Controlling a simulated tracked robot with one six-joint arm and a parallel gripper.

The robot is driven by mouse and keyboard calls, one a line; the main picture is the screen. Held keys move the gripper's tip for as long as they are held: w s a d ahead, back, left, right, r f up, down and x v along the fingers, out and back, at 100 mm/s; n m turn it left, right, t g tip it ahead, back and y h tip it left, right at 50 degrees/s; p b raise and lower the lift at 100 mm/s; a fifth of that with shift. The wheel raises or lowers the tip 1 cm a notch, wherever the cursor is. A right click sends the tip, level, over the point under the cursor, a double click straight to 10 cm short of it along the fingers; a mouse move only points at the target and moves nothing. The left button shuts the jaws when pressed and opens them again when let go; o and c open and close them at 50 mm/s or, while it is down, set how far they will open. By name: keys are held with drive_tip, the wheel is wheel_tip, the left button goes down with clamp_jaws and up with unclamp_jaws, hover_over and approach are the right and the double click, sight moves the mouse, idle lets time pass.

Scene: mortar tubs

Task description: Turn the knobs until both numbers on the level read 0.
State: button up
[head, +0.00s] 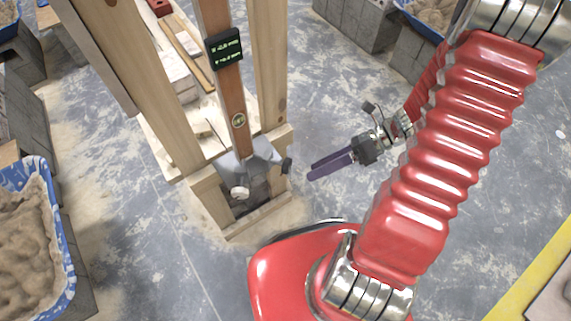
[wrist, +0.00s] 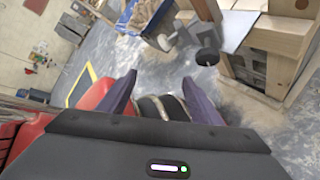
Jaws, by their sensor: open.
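The level is a brown upright bar (head: 231,95) between pale wooden posts. Its black display (head: 224,48) shows two lines of green figures too small to read. At its foot is a grey metal plate (head: 262,152), with a white knob (head: 239,193) at the front and a black knob (head: 287,165) at the right. The black knob (wrist: 208,57) also shows in the wrist view, beyond my right fingertip, with a white knob (wrist: 165,43) farther off. My gripper (head: 311,171) is open and empty, its purple fingers just right of the black knob and apart from it.
A blue tub of mortar (head: 28,235) stands on grey blocks at the left. Another tub (head: 432,14) is at the back right.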

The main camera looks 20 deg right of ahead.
drive_tip(key=a+r+n+t+h, duration=0.2)
drive_tip(key=r+n+h, duration=0.4)
drive_tip(key=r+n, duration=0.5)
drive_tip(key=s+a+r+n+t+h, duration=0.1)
drive_tip(key=r+n+h, duration=0.5)
drive_tip(key=r+n, duration=0.6)
drive_tip(key=a+n+t, duration=0.1)
drive_tip(key=n+t, duration=0.1)
drive_tip(key=n, duration=0.3)
drive_tip(key=shift+s+a+r+n, duration=0.2)
drive_tip(key=shift+s+n, duration=0.1)
drive_tip(key=shift+n, duration=0.1)
drive_tip(key=shift+c, duration=0.4)
